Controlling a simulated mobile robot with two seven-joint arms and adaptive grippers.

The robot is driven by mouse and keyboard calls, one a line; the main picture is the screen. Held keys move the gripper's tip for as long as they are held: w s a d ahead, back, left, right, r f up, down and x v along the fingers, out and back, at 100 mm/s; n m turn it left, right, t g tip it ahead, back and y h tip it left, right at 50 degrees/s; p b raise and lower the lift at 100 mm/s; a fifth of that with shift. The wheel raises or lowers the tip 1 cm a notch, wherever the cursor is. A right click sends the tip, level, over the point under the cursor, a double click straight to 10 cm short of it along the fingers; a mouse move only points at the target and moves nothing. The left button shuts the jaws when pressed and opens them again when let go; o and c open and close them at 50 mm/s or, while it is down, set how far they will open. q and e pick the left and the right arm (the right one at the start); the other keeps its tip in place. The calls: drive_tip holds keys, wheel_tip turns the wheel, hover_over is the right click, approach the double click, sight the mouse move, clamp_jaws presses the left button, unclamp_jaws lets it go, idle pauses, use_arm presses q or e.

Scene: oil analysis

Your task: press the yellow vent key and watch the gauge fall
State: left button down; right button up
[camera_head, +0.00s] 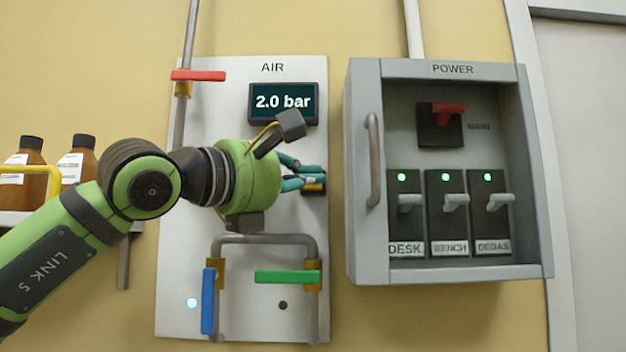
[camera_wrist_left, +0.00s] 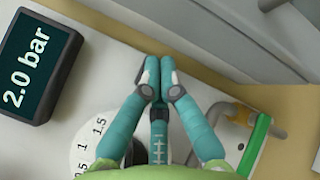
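The AIR panel (camera_head: 240,85) carries a digital gauge (camera_head: 284,103) reading 2.0 bar; the same display shows in the left wrist view (camera_wrist_left: 35,65). A round dial (camera_wrist_left: 85,150) is partly hidden by my gripper in the wrist view. The yellow vent key (camera_head: 314,187) sits on a dark base at the panel's right edge, mostly covered by my fingertips. My left gripper (camera_head: 318,177) has its teal fingers at the key. In the wrist view its fingertips (camera_wrist_left: 155,72) are together with nothing visible between them, and the key is hidden there. Contact with the key cannot be told.
Red (camera_head: 198,75), blue (camera_head: 208,300) and green (camera_head: 288,277) valve handles are on the pipes. An open POWER cabinet (camera_head: 365,245) with several switches stands close right of my gripper. Brown bottles (camera_head: 77,162) stand on a shelf at left, behind my arm.

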use_arm(q)
drive_tip(key=shift+w+p, duration=0.35)
drive_tip(key=shift+w, duration=0.1)
idle(0.6)
idle(0.4)
drive_tip(key=shift+s+b, duration=0.85)
